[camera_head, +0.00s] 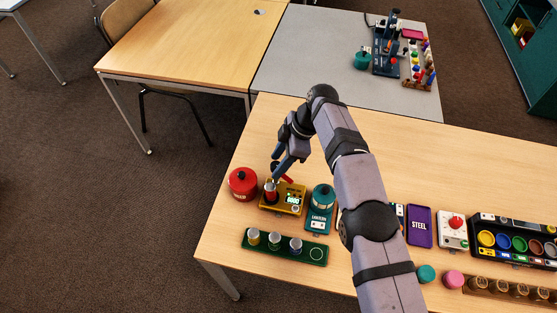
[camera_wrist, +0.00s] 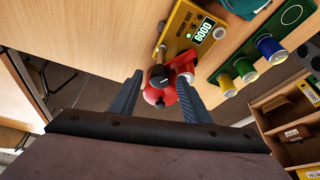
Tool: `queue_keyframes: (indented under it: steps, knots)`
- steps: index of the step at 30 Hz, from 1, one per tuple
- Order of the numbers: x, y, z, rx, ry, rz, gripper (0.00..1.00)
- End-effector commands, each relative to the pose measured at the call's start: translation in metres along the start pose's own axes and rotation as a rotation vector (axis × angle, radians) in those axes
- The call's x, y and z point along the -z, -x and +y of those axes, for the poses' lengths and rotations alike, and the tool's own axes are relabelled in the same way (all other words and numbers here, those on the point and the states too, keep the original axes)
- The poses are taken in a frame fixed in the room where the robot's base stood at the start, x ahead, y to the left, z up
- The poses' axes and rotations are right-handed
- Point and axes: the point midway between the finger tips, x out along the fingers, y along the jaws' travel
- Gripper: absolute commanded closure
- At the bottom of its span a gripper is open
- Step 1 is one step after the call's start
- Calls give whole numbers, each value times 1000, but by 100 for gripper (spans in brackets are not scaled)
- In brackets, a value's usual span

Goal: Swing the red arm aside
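The yellow battery tester (camera_head: 291,204) stands on the wooden table and shows a lit display; it also appears in the wrist view (camera_wrist: 181,28). A short red bar, apparently the red arm (camera_head: 287,179), shows at its back edge, partly behind my gripper (camera_head: 276,172). A red cylinder with a grey top (camera_head: 270,190) stands at the tester's left end. In the wrist view, my gripper (camera_wrist: 159,78) has its fingers apart. A black knob and red parts show between and beyond them; I cannot tell whether either finger touches anything.
A red lidded pot (camera_head: 242,184) is just left of the tester, and a teal lantern (camera_head: 321,200) is just right. A green tray (camera_head: 313,255) with several upright cells lies in front. The table behind the tester is clear.

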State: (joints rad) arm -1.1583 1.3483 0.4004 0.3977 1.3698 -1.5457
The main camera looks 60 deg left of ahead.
Motion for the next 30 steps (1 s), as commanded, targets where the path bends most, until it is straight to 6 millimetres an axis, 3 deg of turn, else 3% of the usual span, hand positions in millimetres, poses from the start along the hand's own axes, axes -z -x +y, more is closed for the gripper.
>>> queue_keyframes:
  steps: [10,21,30]
  knots:
    - [1,8,1,-4,0,1,56]
    - [1,59,1,-4,0,1,56]
    - [0,74,0,0,-1,0,56]
